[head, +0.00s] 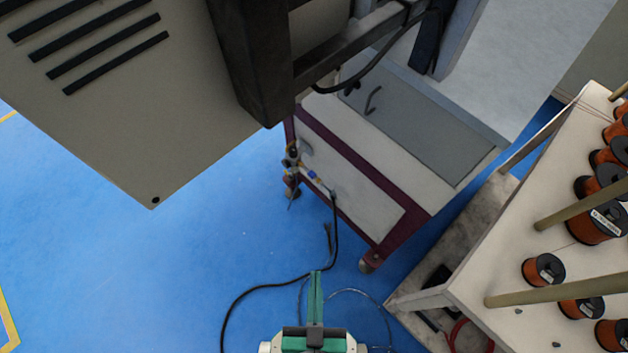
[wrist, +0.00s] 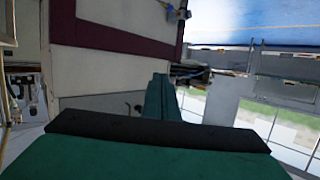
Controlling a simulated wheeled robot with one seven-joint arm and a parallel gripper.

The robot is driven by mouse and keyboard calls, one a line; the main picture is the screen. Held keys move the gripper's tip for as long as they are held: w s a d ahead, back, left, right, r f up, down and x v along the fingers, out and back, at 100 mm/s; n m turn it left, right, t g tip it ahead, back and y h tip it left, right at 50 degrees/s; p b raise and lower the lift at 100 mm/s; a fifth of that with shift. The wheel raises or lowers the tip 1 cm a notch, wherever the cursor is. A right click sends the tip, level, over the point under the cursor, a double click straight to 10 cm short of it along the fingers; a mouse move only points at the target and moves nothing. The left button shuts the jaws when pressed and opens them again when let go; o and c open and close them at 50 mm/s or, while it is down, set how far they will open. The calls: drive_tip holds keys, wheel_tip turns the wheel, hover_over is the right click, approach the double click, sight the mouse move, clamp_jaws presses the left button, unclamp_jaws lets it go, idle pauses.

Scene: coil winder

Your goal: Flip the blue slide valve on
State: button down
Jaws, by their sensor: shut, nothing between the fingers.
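The blue slide valve (head: 312,175) is a small blue piece among brass fittings on the left end of the machine cabinet in the head view. A small blue fitting also shows at the top edge of the wrist view (wrist: 183,14), partly cut off. My gripper (head: 315,275) is at the bottom centre of the head view, its green fingers together and empty. It appears apart from the valve, which lies above it in the picture. In the wrist view my gripper (wrist: 160,78) is closed below the fitting. The position of the slide is too small to tell.
The cream and maroon cabinet (head: 350,185) carries the fittings. A black cable (head: 270,287) hangs and runs over the blue floor (head: 190,240). A rack (head: 470,285) with several copper wire spools stands at right. A large beige panel (head: 140,110) overhangs at upper left.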

drive_tip(key=w+f+m+g, duration=0.4)
drive_tip(key=w+f+m, duration=0.1)
drive_tip(key=w+f, duration=1)
drive_tip(key=w+d+f+m+g, duration=0.2)
drive_tip(key=w+m+g, duration=0.1)
drive_tip(key=w, duration=1.2)
drive_tip(key=shift+g, duration=0.4)
approach(315, 179)
wheel_tip(315, 179, down, 4)
drive_tip(key=d, duration=0.3)
drive_tip(key=shift+w+a+f, duration=0.2)
drive_tip(key=shift+w+a, duration=0.6)
drive_tip(key=shift+w, duration=0.05)
drive_tip(key=shift+w+a+f, duration=0.2)
drive_tip(key=shift+w+a, duration=0.55)
drive_tip(key=shift+w, duration=0.1)
drive_tip(key=shift+w, duration=0.15)
